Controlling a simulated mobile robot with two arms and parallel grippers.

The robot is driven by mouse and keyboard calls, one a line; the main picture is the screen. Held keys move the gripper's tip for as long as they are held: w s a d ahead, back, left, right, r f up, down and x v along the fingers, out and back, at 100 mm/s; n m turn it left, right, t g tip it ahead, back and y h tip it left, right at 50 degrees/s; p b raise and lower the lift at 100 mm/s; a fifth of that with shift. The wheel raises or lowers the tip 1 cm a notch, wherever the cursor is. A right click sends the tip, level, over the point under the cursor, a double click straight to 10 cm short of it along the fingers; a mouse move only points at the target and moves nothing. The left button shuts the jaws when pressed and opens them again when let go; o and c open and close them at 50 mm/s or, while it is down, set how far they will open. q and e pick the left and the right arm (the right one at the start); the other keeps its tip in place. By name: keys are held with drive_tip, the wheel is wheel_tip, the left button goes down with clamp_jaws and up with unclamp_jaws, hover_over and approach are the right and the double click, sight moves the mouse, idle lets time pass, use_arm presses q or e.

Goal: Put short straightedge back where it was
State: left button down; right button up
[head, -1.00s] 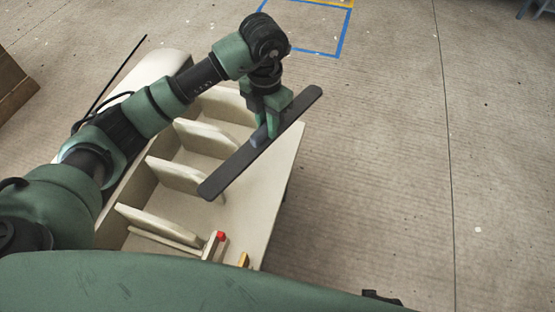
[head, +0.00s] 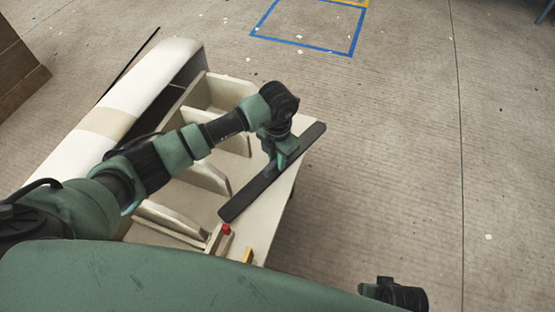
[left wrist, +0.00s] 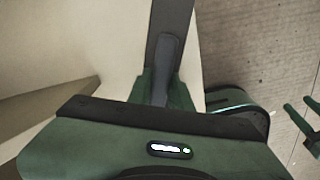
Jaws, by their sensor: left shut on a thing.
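The short straightedge (head: 240,200) is a long, flat, dark grey bar with rounded ends. My left gripper (head: 281,163) is shut on it near its middle, on the raised grip. The bar lies slantwise over the right part of the cream bench top (head: 262,218); I cannot tell whether it touches the surface. In the left wrist view the bar (left wrist: 172,20) runs up from between the green fingers. What look like my right gripper's two green fingers (left wrist: 298,104) stand apart at the right edge of the left wrist view, with nothing between them.
Upright cream dividers (head: 208,175) stand along the bench's left side. A red-tipped block (head: 226,229) and a small yellowish block (head: 247,255) are at its near end. A white roll (head: 150,85) lies along the left. Floor to the right is clear, with a blue taped outline (head: 305,45) beyond.

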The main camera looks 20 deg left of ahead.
drive_tip(key=shift+r, duration=0.15)
use_arm(q)
drive_tip(key=shift+f, duration=0.15)
drive_tip(key=c, duration=1.3)
unclamp_jaws()
use_arm(e)
drive_tip(key=shift+r, duration=0.2)
use_arm(q)
wheel_tip(320, 180, up, 12)
drive_tip(key=shift+r+p, duration=0.15)
drive_tip(key=shift+p, duration=0.75)
use_arm(e)
wheel_tip(320, 180, down, 6)
drive_tip(key=s, duration=0.2)
drive_tip(key=shift+d, duration=0.15)
drive_tip(key=shift+s+f, duration=0.1)
